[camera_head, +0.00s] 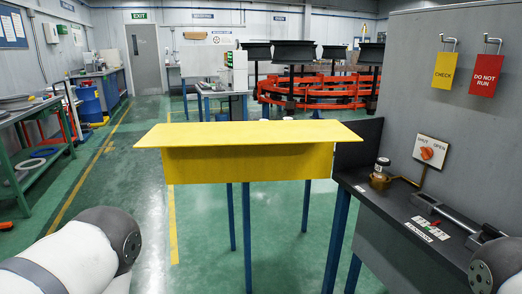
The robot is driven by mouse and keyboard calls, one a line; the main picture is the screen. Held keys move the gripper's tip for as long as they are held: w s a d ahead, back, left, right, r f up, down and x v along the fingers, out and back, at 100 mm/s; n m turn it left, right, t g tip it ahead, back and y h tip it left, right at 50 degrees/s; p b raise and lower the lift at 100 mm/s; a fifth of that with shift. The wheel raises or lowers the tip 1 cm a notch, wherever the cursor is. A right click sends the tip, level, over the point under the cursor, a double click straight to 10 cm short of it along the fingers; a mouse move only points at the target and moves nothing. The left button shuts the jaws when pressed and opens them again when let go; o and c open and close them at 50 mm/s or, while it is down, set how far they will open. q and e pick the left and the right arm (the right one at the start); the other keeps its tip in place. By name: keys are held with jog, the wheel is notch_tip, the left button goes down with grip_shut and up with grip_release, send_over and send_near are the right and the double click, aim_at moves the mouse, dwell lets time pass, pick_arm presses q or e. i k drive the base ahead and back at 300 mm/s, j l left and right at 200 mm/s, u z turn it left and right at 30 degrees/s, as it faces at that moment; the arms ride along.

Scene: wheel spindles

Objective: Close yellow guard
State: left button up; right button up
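The yellow guard (252,136) is in the middle of the view. It has a wide flat top and a front panel (250,164) that hangs below it. Blue legs stand under it. Its right end is close to the dark bench on the right; I cannot tell whether they touch. Only links of my arms show at the bottom left and bottom right corners. Neither gripper is in view.
On the right, a dark bench (385,200) bears an orange knob (427,153), a brass fitting (380,176) and a metal bar handle (440,213). A grey panel (425,60) holds yellow and red tags. A green bench (42,172) stands left. Green floor (130,180) is clear between.

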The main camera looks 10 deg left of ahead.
aim_at(259, 151)
jog(key=i+j+z, duration=0.15)
jog(key=j+z, duration=0.25)
jog(key=j, duration=0.5)
jog(key=j+z, duration=0.45)
jog(key=j, duration=0.5)
jog(key=k+j+z, duration=0.15)
jog(key=j+z, duration=0.25)
jog(key=j, duration=0.5)
jog(key=j+z, duration=0.3)
jog(key=j, duration=0.4)
jog(key=j+z, duration=0.35)
jog(key=j, duration=0.4)
jog(key=j+z, duration=0.3)
jog(key=j, duration=0.4)
jog(key=k+j+z, duration=0.1)
jog(key=j+z, duration=0.15)
jog(key=j, duration=0.4)
